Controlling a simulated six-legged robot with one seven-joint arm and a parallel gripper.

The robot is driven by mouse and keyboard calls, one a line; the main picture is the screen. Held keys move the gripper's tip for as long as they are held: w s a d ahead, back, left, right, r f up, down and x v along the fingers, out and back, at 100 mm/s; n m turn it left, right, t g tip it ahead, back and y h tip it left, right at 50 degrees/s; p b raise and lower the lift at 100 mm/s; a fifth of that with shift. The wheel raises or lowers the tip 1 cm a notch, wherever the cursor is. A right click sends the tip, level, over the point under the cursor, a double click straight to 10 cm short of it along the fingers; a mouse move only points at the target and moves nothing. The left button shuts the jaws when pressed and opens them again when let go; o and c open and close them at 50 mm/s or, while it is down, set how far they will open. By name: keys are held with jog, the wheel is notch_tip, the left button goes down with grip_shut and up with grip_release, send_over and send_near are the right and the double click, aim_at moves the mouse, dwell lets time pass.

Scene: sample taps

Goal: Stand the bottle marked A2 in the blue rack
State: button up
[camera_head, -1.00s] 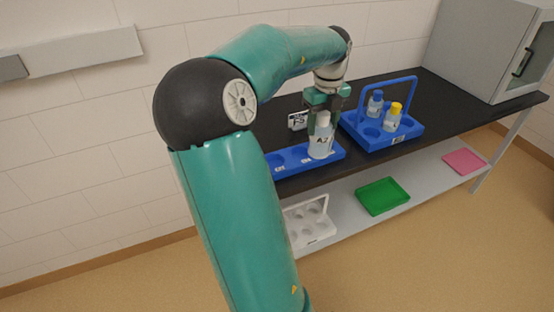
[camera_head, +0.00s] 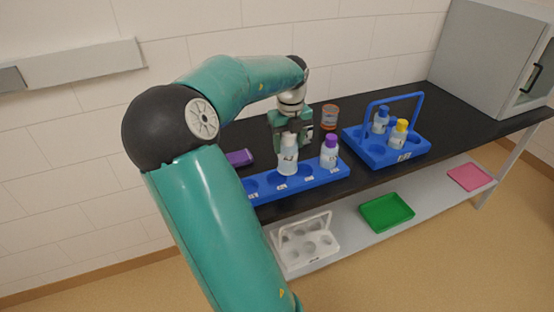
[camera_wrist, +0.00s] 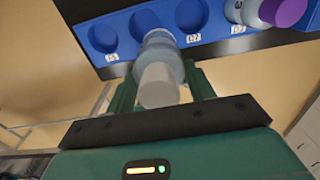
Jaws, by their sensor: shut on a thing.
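My gripper (camera_head: 291,143) is shut on a clear bottle with a white cap (camera_head: 288,163); its label is too small to read now. The bottle is upright over the long blue strip with round holes (camera_head: 335,174), left of a purple-capped bottle. I cannot tell whether its base touches the strip. In the wrist view, my gripper (camera_wrist: 160,92) has its fingers on either side of the held bottle (camera_wrist: 158,50), against the strip's near edge. A blue rack with a tall handle (camera_head: 421,104) stands to the right, holding a blue-capped bottle (camera_head: 381,122) and a yellow-capped bottle (camera_head: 398,137).
The purple-capped bottle (camera_head: 330,155) stands in the strip's right end. A purple block (camera_head: 239,157) and an orange-rimmed round item (camera_head: 329,117) lie on the black bench. A white rack (camera_head: 322,246), green tray (camera_head: 387,212) and pink tray (camera_head: 470,177) are on the lower shelf. A grey cabinet (camera_head: 480,45) stands at right.

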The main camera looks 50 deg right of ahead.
jog(key=w+f, duration=0.3)
jog(key=f, duration=0.1)
jog(key=shift+a, duration=0.3)
jog(key=shift+w+a+f, duration=0.1)
jog(key=shift+w+f, duration=0.05)
jog(key=shift+f, duration=0.75)
jog(key=shift+w+f, duration=0.1)
jog(key=shift+f, duration=0.8)
jog(key=shift+f, duration=0.1)
jog(key=o, duration=1.6)
